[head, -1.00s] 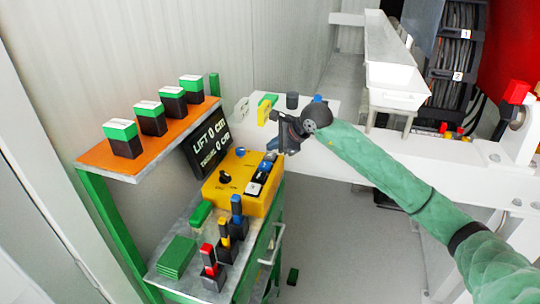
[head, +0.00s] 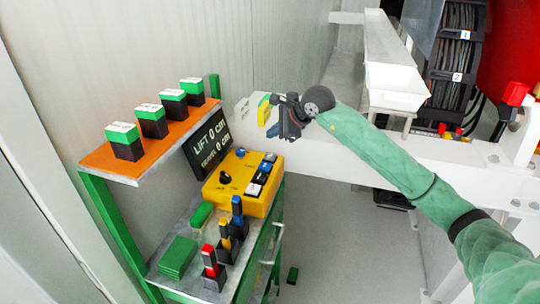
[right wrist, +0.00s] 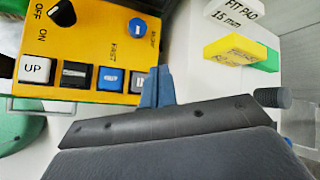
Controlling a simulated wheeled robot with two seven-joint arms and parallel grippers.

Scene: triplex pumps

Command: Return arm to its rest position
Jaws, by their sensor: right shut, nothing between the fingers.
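My right arm (head: 390,160) comes in from the right in the head view, covered in green. Its dark gripper (head: 276,124) hangs beyond the yellow control box's right side, apart from it. The right gripper's blue fingers (right wrist: 154,88) show shut and empty in the right wrist view. The yellow control box (head: 222,190) has a black knob and a row of switches; in the right wrist view its panel (right wrist: 85,48) shows ON, OFF and UP labels. My left gripper is not in view.
An orange shelf (head: 98,158) holds several green-topped black blocks. A black display (head: 207,146) reads LIFT 0 cm. Below stand red, yellow and blue tools (head: 236,218) and green plates (head: 177,257). Pads (right wrist: 238,48) lie near the gripper. A white beam (head: 440,165) runs behind my arm.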

